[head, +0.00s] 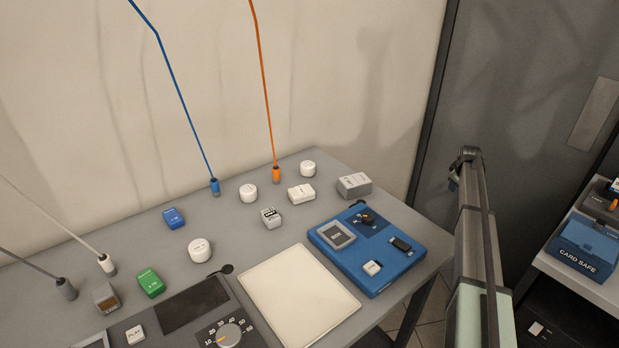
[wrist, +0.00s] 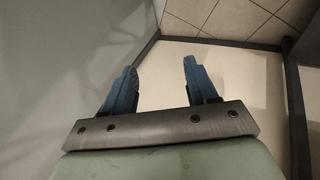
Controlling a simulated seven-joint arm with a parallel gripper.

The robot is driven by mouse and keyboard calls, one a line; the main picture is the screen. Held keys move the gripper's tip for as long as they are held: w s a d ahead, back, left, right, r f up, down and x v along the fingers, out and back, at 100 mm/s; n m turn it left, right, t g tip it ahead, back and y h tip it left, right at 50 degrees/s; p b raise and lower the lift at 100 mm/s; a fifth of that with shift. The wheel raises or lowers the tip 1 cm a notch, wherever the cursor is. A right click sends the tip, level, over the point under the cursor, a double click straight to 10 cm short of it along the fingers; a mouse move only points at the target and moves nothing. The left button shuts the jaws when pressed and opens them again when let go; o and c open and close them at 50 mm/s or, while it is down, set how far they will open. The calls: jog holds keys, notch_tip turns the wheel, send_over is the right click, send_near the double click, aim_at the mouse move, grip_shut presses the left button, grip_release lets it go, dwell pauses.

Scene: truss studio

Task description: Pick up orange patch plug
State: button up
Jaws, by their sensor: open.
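The orange patch plug (head: 276,174) stands on the grey table near its back edge, with an orange cable rising from it up the wall. A blue patch plug (head: 215,187) with a blue cable stands to its left. My arm shows at the right in the head view, but my fingers cannot be made out there. In the wrist view my gripper (wrist: 158,88) has two blue fingers spread apart with nothing between them. It faces wall and floor tiles, away from the plug, which is not in the wrist view.
White round pieces (head: 308,169) and a white block (head: 301,194) stand close to the orange plug. A blue tray (head: 385,282) and a cream pad (head: 298,290) lie nearer the front. White (head: 107,264) and grey (head: 67,289) plugs stand at the left.

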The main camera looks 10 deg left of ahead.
jog(key=s+a+r+n+g+y, duration=0.1)
jog(key=a+r+n, duration=0.15)
jog(key=a, duration=0.95)
jog(key=a+r+n+g, duration=0.1)
jog(key=a+r, duration=0.3)
jog(key=a, duration=0.9)
jog(key=s+a+r+n+g+y, duration=0.1)
jog(key=a+r, duration=0.3)
jog(key=a, duration=0.8)
jog(key=s+a+r+n, duration=0.1)
jog(key=s+a+r, duration=0.1)
jog(key=a, duration=0.4)
jog(key=s+a+r+n+g, duration=0.1)
jog(key=s+a+r, duration=0.1)
jog(key=a, duration=0.4)
jog(key=s+a+r+n, duration=0.1)
jog(key=s+a+r, duration=0.1)
jog(key=a, duration=0.4)
jog(key=shift+s+a+r, duration=0.1)
jog(key=shift+s, duration=0.2)
jog(key=n+g, duration=0.2)
send_near(276, 168)
jog(key=f, duration=1.2)
jog(key=shift+s+f, duration=0.25)
jog(key=shift+f, duration=0.05)
grip_shut()
